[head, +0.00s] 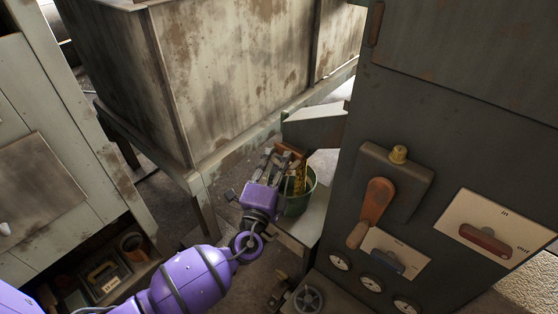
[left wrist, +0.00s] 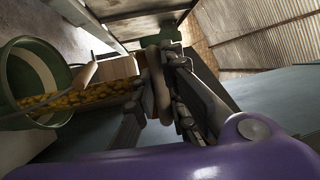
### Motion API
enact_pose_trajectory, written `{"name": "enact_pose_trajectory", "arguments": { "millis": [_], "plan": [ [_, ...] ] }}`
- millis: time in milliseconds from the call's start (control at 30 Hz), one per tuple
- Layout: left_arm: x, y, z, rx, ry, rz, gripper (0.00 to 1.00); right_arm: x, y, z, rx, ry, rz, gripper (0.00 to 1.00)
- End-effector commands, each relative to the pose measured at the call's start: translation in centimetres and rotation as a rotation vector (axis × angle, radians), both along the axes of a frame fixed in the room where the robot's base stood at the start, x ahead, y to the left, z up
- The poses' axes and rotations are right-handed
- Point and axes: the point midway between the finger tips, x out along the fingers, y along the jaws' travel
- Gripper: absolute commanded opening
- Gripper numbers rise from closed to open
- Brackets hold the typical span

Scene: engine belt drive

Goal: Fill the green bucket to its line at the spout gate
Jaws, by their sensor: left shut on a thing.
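The green bucket (head: 298,205) stands on a pale stand below the grey spout (head: 314,127). Yellow grain (left wrist: 85,97) runs in a stream from beside the gate into the bucket (left wrist: 14,118); the stream also shows in the head view (head: 300,178). My left gripper (head: 281,163) is shut on the spout gate, beside and above the bucket; its fingers hide much of the grip. My right gripper is out of view.
A large rusty bin (head: 225,75) stands behind the spout on a wooden frame. A dark cabinet (head: 440,120) with an orange lever (head: 378,198), gauges and an in/out slider (head: 485,240) rises close on the right. A shelf with a toolbox (head: 105,278) is at lower left.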

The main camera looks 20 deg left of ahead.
Motion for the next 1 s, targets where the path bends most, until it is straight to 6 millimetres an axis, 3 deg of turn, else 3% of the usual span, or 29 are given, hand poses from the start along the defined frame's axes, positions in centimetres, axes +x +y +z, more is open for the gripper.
{"name": "enact_pose_trajectory", "arguments": {
  "millis": [100,333,367,500,833,1000],
  "plan": [
    [-1.1,0.4,-0.4,-0.003,0.003,-0.001,0.00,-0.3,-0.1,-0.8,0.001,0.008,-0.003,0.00],
    [-1.1,0.3,-0.1,-0.003,0.002,-0.002,0.00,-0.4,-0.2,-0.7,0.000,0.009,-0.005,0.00],
    [-1.1,0.3,-0.1,-0.003,0.002,-0.002,0.12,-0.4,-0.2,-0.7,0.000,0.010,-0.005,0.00],
    [-1.1,0.3,-0.1,-0.003,0.002,-0.002,0.31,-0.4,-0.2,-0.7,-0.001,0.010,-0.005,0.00],
    [-1.2,0.3,-0.1,-0.001,0.001,-0.001,0.31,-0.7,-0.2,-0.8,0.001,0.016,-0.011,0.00],
    [-3.1,0.3,-0.6,-0.001,0.005,-0.002,0.31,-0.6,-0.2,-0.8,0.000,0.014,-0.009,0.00]
  ]
}}
